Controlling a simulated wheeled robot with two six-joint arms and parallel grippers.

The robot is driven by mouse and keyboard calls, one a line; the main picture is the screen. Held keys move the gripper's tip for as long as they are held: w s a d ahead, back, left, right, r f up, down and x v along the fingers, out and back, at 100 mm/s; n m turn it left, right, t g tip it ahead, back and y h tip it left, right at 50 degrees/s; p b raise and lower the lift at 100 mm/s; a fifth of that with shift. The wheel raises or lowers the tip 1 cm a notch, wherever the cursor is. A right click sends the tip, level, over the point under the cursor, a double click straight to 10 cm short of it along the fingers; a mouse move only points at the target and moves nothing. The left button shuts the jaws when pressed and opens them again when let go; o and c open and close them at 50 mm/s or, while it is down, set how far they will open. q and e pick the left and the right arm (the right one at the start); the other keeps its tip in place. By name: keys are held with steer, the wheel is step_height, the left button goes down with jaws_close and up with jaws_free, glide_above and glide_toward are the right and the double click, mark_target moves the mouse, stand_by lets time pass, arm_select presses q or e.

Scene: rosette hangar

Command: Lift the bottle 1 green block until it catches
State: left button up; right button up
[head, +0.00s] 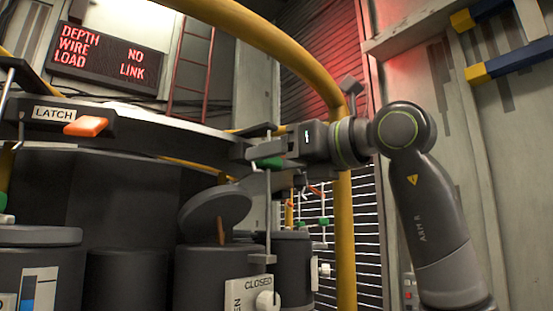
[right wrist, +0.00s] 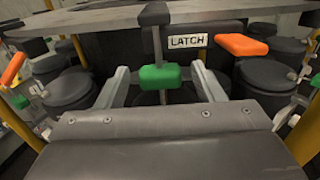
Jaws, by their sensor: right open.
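A green block (head: 268,163) sits on a thin vertical rod below the dark ring frame. It also shows in the right wrist view (right wrist: 160,78), on the rod under a dark crosspiece. I see no number marking it as bottle 1. My right gripper (head: 257,152) is open at the block's height. In the right wrist view its fingers (right wrist: 160,70) stand on either side of the block, with gaps visible. A dark grey bottle (head: 205,270) with a tilted round lid (head: 215,211) stands below, to the left of the rod. My left gripper is not in view.
The dark ring frame (head: 160,140) carries a LATCH label (head: 54,114) and an orange handle (head: 86,126). More dark bottles stand around below it. A yellow curved pipe (head: 345,230) runs close beside my right wrist. A red-lettered sign (head: 100,54) reads NO LINK.

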steer(key=b+v, duration=0.3)
steer(key=v, duration=0.5)
steer(key=shift+s+d, duration=0.2)
steer(key=shift+d, duration=0.05)
stand_by(0.6)
